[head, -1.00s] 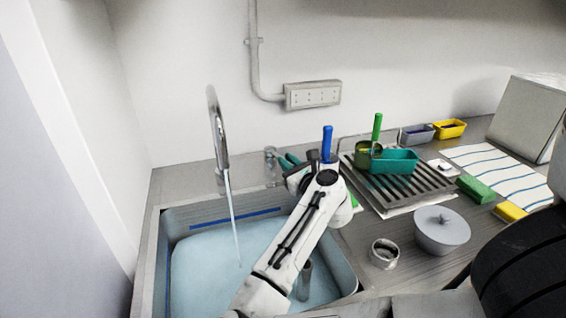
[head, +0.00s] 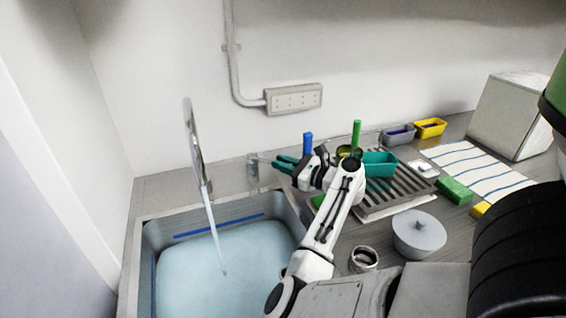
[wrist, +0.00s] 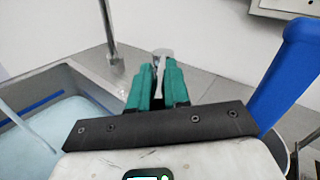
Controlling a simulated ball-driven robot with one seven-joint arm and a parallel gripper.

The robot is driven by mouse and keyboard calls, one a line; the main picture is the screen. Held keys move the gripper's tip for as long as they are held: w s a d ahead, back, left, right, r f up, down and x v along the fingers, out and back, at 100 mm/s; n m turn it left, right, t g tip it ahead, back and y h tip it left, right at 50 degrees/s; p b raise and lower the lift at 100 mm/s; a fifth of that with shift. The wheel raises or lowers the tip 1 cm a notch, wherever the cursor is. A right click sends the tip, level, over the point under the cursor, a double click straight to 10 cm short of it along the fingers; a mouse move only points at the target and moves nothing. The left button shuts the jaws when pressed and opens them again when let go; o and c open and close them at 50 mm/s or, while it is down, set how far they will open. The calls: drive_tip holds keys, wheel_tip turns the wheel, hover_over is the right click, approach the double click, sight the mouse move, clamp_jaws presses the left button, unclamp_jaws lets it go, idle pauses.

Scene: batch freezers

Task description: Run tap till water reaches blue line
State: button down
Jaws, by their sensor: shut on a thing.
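The tap (head: 195,150) has a tall curved spout, and a stream of water (head: 216,243) runs from it into the sink. Water (head: 240,262) covers the sink floor, its surface a little below the blue line (head: 215,226) on the back wall. The blue line also shows in the wrist view (wrist: 40,104). The tap's short metal lever (head: 264,160) sticks out from a small post right of the spout. My gripper (head: 281,162) has teal fingers shut on the lever. In the wrist view the gripper (wrist: 159,75) holds the pale lever between its fingertips.
A blue-handled tool (head: 308,144) stands right of my gripper, close by in the wrist view (wrist: 288,75). A ribbed drainer (head: 400,190) holds a teal tub (head: 380,164).

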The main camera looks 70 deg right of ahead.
drive_tip(key=shift+f, duration=0.15)
drive_tip(key=c, duration=1.1)
unclamp_jaws()
drive_tip(key=b+v, duration=0.1)
drive_tip(key=v, duration=1)
drive_tip(key=shift+w, duration=0.1)
